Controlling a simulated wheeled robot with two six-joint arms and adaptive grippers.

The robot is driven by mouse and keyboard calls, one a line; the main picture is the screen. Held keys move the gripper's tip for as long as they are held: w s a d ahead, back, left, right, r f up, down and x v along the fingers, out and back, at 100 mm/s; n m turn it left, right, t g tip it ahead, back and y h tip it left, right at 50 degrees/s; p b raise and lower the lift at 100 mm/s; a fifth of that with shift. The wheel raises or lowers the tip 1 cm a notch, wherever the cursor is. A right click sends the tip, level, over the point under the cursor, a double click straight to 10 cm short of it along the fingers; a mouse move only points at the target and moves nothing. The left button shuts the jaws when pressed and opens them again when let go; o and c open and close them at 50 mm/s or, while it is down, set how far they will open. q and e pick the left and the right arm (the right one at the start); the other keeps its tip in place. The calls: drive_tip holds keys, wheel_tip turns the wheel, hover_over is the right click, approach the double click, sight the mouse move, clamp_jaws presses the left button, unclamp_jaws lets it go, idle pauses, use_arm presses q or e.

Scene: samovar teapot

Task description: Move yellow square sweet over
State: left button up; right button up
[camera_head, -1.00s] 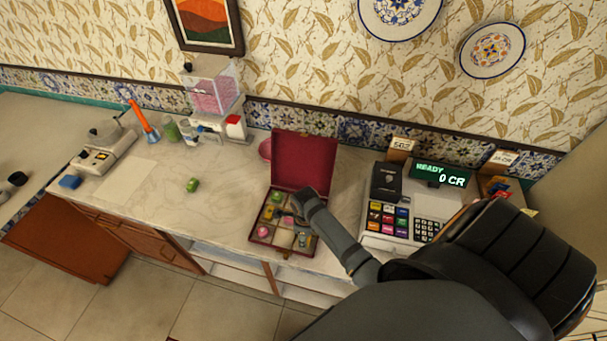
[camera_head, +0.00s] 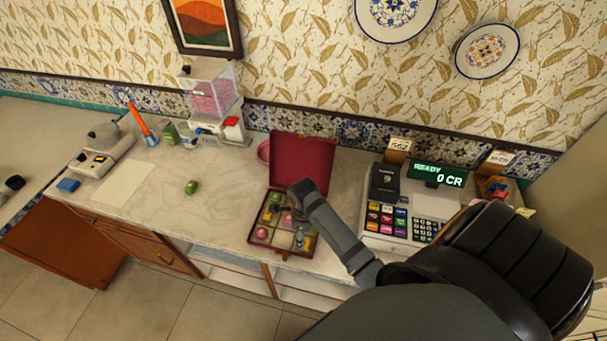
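The open dark red sweet box (camera_head: 302,163) stands on the counter, its lid raised at the back. Its tray is divided into compartments holding small green, pink and yellowish sweets. A yellow sweet (camera_head: 308,243) shows at the tray's right side, and a yellowish one (camera_head: 267,217) at its left; their exact shapes are too small to tell. My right arm reaches in from the lower right, and my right gripper (camera_head: 299,236) points down over the right part of the tray. Its fingers are too small and partly hidden to show whether they hold anything. My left gripper is out of view.
A cash register (camera_head: 400,215) stands close to the right of the box. A green object (camera_head: 191,187) lies on the counter to the left. The counter left of the box is mostly clear.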

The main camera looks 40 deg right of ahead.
wheel_tip(320, 180, up, 8)
drive_tip(key=shift+b, duration=0.35)
drive_tip(key=shift+f, duration=0.15)
